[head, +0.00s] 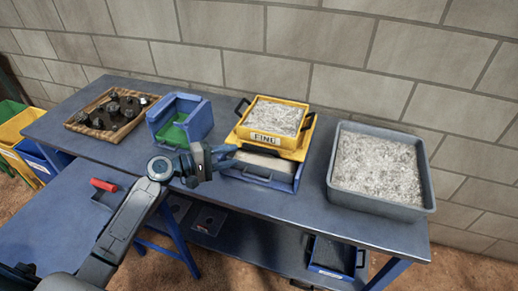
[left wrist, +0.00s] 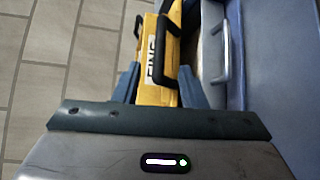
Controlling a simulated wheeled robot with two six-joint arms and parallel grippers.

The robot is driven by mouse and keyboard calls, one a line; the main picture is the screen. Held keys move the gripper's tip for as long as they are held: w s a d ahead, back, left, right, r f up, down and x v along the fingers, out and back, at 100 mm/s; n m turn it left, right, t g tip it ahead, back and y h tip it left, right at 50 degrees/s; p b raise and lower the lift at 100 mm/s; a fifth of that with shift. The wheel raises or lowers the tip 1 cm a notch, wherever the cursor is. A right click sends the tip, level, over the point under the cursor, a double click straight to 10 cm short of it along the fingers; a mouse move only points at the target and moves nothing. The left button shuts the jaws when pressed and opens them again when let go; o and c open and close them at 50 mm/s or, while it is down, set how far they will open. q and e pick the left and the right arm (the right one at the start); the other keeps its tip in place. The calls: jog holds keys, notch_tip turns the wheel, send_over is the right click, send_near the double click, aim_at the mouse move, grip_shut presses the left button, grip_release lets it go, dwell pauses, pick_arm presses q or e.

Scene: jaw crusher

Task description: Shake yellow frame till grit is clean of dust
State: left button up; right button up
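The yellow frame (head: 262,138), labelled FINE, holds grey grit (head: 274,117) and has black handles at its sides. It sits on a blue base (head: 263,178) with a metal handle at the front. My left gripper (head: 234,156) is at the frame's front left corner. In the left wrist view its fingers (left wrist: 157,75) are apart, with the yellow frame (left wrist: 150,95) and a black handle (left wrist: 161,65) showing between and beyond them. I cannot tell whether a finger touches the handle. My right gripper is not in view.
A large grey tub (head: 376,206) of grit stands to the right. A blue box (head: 172,112) with green inside and a wooden tray (head: 88,127) of dark rocks stand left. A red-handled tool (head: 103,185) lies on the lower bench. A wall closes the back.

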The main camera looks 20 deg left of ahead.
aim_at(261, 148)
pick_arm(q)
jog(key=p+x, duration=0.3)
jog(key=x, duration=0.6)
jog(key=shift+w+d, duration=0.2)
jog(key=shift+d, duration=0.2)
jog(key=shift+w+d+f, duration=0.1)
jog(key=shift+w+d, duration=0.15)
jog(key=shift+d, duration=0.05)
grip_shut()
